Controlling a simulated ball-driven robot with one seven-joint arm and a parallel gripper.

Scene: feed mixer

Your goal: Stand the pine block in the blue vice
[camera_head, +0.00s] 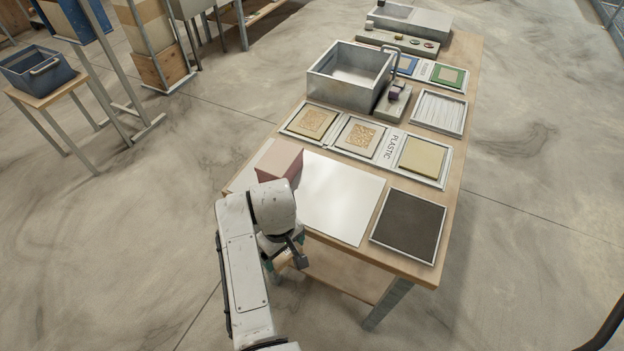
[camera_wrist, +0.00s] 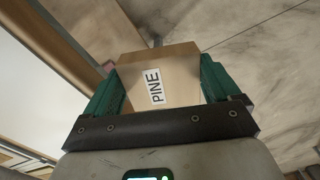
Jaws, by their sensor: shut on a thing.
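The pine block (camera_wrist: 158,78) is tan with a white label reading PINE. In the wrist view it sits between the two green fingers of my gripper (camera_wrist: 160,88), which is shut on it. In the head view my gripper (camera_head: 287,258) is by the near left edge of the workbench, largely hidden by my own arm, and only a little of the block shows. I cannot make out a blue vice in either view.
The workbench (camera_head: 415,264) carries a pinkish block (camera_head: 279,160), a white sheet (camera_head: 345,200), a dark mat (camera_head: 409,226), a row of framed panels marked PLASTIC (camera_head: 391,147) and a metal bin (camera_head: 350,76). Open floor lies left.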

